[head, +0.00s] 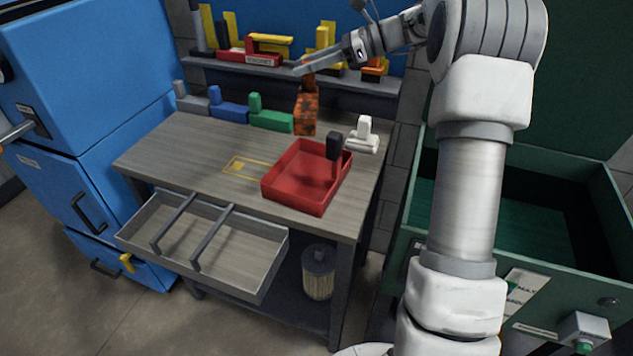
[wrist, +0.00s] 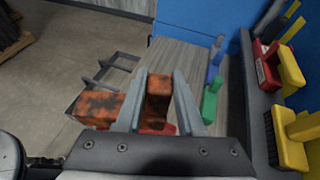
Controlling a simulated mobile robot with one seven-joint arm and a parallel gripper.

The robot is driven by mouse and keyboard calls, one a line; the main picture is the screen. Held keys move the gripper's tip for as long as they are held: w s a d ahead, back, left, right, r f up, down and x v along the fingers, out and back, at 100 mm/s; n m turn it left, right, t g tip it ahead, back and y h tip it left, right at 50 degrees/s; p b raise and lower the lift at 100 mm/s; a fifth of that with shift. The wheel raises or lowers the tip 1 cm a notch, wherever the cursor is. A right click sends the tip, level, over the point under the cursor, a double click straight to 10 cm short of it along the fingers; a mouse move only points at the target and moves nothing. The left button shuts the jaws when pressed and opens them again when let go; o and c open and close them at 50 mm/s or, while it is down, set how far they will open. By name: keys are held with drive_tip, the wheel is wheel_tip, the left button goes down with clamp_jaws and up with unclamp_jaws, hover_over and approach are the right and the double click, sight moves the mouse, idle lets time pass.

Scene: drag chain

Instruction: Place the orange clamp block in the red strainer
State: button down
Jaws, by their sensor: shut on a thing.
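The orange clamp block (head: 306,112), mottled with dark patches, hangs upright from my gripper (head: 304,72) in the head view. My gripper is shut on its narrow upper part, which also shows between the fingers in the wrist view (wrist: 158,88). The block is behind the strainer and appears to be above the tabletop; the exact gap is hard to tell. The red strainer (head: 276,186) is a shallow rectangular tray at the table's front right. In the wrist view it is mostly hidden by the block and fingers.
A black block (head: 334,147) stands at the strainer's right side, apparently inside. A white block (head: 363,137) is right of it. Green (head: 270,121), blue (head: 230,110) and grey (head: 190,103) blocks line the back. A shelf (head: 350,82) holds more parts. An open drawer (head: 265,255) juts out in front.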

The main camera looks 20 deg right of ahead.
wheel_tip(320, 180, down, 18)
drive_tip(key=b, duration=0.3)
drive_tip(key=shift+b, duration=0.35)
drive_tip(key=c, duration=0.5)
unclamp_jaws()
drive_tip(key=shift+f, duration=0.1)
drive_tip(key=p+v, duration=0.1)
drive_tip(key=v, duration=1.1)
drive_tip(key=shift+p, duration=0.4)
drive_tip(key=shift+s, duration=0.1)
